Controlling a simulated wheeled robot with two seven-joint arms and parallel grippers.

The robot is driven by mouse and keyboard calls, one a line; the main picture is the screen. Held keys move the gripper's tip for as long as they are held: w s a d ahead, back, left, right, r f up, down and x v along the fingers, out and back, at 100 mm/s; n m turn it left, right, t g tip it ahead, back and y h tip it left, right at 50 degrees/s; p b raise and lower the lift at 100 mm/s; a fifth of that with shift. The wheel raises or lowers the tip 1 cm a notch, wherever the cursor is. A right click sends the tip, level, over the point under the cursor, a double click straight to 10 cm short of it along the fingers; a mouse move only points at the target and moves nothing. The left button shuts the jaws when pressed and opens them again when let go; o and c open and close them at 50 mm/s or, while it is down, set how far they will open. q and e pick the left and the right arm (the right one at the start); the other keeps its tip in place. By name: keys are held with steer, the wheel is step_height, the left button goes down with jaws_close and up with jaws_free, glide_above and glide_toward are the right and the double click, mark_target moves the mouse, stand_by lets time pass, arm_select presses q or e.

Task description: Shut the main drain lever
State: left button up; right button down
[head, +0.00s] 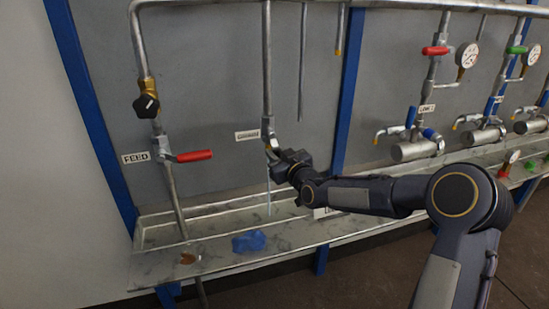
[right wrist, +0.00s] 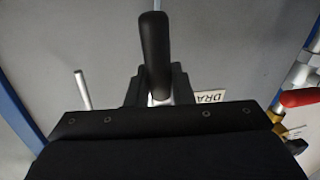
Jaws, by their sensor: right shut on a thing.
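The main drain valve (head: 270,146) sits at the lower end of a vertical grey pipe, beside a small white label (head: 247,135). My right gripper (head: 279,165) is at this valve, coming from the right, and hides most of its lever. In the right wrist view the black lever handle (right wrist: 155,45) stands between the fingers of my gripper (right wrist: 157,88), which is shut on it. A label reading "DRA" (right wrist: 210,97) shows beside it. A thin pale line, like a stream of liquid, runs down below the valve towards the trough. My left gripper is not in view.
A red feed lever (head: 190,156) and a black knob (head: 147,105) are on the left pipe. A metal trough (head: 160,236) runs below; a blue cloth (head: 249,241) lies on its front ledge. More valves and gauges (head: 467,55) are at the right.

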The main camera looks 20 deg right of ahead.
steer(key=shift+d+n+b, duration=0.35)
steer(key=shift+n+b, duration=0.4)
steer(key=shift+n, duration=0.05)
steer(key=n+b, duration=0.1)
steer(key=d+n+b, duration=0.1)
steer(key=shift+r+n+g, duration=0.2)
steer(key=shift+n+g, duration=0.1)
steer(key=shift+g, duration=0.1)
steer(key=shift+d+r+n+g+h+b, duration=0.15)
steer(key=shift+d+r+n+h+b, duration=0.6)
steer(key=shift+n, duration=0.95)
steer(key=shift+d+r+n+g+h+b, duration=0.15)
steer(key=shift+r+n+h+b, duration=0.25)
steer(key=shift+r+n+b, duration=1)
steer(key=shift+d+r+n+g+h+b, duration=0.1)
steer(key=shift+d+r+n+h+b, duration=0.4)
steer(key=shift+n, duration=1.5)
steer(key=shift+f+b, duration=0.15)
steer(key=shift+b, duration=0.15)
steer(key=c, duration=1.3)
jaws_free()
